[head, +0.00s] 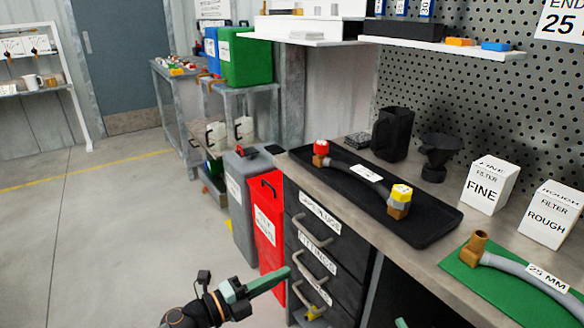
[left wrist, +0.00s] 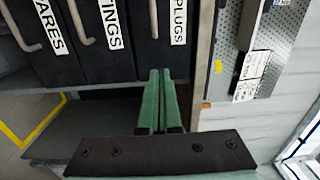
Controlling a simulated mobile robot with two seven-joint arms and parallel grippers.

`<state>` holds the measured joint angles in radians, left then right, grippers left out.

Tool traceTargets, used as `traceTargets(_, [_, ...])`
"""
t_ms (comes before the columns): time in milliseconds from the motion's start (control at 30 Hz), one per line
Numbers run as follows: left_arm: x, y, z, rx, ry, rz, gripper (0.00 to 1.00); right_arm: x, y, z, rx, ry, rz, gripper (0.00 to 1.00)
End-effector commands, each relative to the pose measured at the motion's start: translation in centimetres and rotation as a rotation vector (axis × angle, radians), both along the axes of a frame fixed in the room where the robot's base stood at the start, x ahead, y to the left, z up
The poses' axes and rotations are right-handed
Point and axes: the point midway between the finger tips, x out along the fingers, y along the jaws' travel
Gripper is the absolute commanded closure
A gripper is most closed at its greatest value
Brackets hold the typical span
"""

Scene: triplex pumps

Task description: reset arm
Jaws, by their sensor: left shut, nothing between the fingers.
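My left gripper (head: 268,283) is low in the head view, in front of the drawer cabinet and clear of the workbench top. Its green fingers are together and hold nothing. In the left wrist view the two fingers (left wrist: 160,100) lie side by side, pointing toward the drawers. Of the right arm, only a small green tip (head: 401,323) shows at the bottom edge of the head view, too little to tell its state.
Drawers (head: 318,245) with protruding handles stand close by the left gripper, beside a red bin (head: 268,225) and a grey bin (head: 240,180). On the workbench are a black tray (head: 440,224) with a capped hose, filter boxes (head: 488,187) and a green mat (head: 475,283). The floor at left is clear.

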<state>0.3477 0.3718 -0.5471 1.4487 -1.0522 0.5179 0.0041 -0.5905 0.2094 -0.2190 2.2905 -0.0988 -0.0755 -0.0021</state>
Motion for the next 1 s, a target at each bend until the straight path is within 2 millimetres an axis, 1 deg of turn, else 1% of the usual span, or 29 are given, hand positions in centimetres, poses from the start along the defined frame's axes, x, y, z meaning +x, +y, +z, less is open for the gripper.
traceTargets(133, [-2.7,-0.2,0.9,-0.190,0.091,0.058,1.00,0.0,0.0,0.0,0.000,-0.001,0.000,0.18])
traceTargets(233, [-4.9,0.8,2.0,-0.384,0.197,0.135,1.00,0.0,0.0,0.1,0.001,-0.002,0.000,0.18])
traceTargets(367, [-7.8,3.2,2.9,-0.628,0.360,0.251,1.00,0.0,0.0,0.1,0.000,-0.002,0.000,0.18])
traceTargets(400, [-8.7,4.0,3.0,-0.695,0.411,0.286,1.00,0.0,0.0,0.1,0.000,-0.002,0.000,0.18])
traceTargets(600, [-12.5,7.7,3.1,-0.956,0.635,0.427,1.00,0.0,0.0,0.1,0.000,-0.003,0.000,0.18])
traceTargets(833, [-16.5,10.7,3.1,-1.158,0.844,0.541,1.00,0.0,0.0,0.1,0.000,-0.003,0.000,0.18])
traceTargets(867, [-16.3,10.6,3.7,-1.150,0.856,0.554,1.00,0.0,-0.1,0.8,-0.001,0.020,-0.003,0.18])
traceTargets(1000, [-16.4,10.9,3.4,-1.131,0.928,0.625,1.00,-0.3,-0.4,0.4,-0.001,0.121,-0.019,0.18])
